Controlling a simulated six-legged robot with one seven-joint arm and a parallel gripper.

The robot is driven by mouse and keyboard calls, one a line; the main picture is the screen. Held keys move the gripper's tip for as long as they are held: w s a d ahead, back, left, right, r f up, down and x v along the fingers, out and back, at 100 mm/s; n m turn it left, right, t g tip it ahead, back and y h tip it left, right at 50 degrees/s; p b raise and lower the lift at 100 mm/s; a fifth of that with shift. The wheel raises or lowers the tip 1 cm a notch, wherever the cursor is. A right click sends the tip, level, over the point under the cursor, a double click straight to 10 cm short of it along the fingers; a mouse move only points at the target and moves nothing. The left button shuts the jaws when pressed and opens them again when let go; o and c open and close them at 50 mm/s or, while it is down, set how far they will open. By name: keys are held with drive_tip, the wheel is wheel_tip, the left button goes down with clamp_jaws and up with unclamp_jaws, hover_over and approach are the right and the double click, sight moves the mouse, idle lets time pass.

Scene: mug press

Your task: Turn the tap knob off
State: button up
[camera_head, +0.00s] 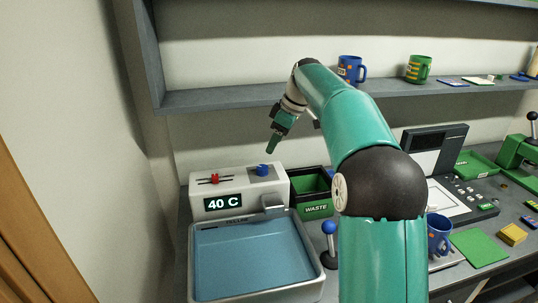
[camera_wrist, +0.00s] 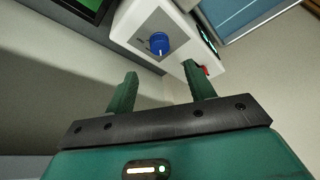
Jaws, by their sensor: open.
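The tap unit (camera_head: 235,190) is a white box with a green "40 C" display, a red slider (camera_head: 215,179) and a blue knob (camera_head: 262,170) on top. A basin (camera_head: 300,262) with blue water lies in front of it under the spout (camera_head: 273,202). My gripper (camera_head: 271,146) is above and a little behind the knob, apart from it. In the wrist view the blue knob (camera_wrist: 159,43) with a white mark shows beyond the fingers, and my gripper (camera_wrist: 160,85) is open and empty. The red slider also shows there (camera_wrist: 205,71).
A black and green waste bin (camera_head: 317,208) stands right of the tap unit. A shelf (camera_head: 215,98) with a blue mug (camera_head: 349,68) and a green mug (camera_head: 417,68) runs above. A blue-topped lever (camera_head: 329,228) stands beside the basin. A wall is at left.

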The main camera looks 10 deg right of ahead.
drive_tip(key=v, duration=0.4)
drive_tip(key=shift+s, duration=0.1)
drive_tip(key=s+a+r+m+t+h, duration=0.1)
drive_tip(key=s+a+m, duration=0.15)
drive_tip(key=s, duration=0.65)
drive_tip(key=s+a+m+h, duration=0.1)
drive_tip(key=s+a+m, duration=0.15)
drive_tip(key=s, duration=0.55)
drive_tip(key=s+f+m+t, duration=0.1)
drive_tip(key=s+f+m, duration=0.2)
drive_tip(key=s, duration=0.7)
drive_tip(key=s+f+m+t+h, duration=0.1)
drive_tip(key=s+f+m, duration=0.2)
drive_tip(key=s+f, duration=0.5)
drive_tip(key=shift+s+f+h, duration=0.3)
drive_tip(key=shift+s, duration=0.7)
drive_tip(key=shift+d, duration=0.15)
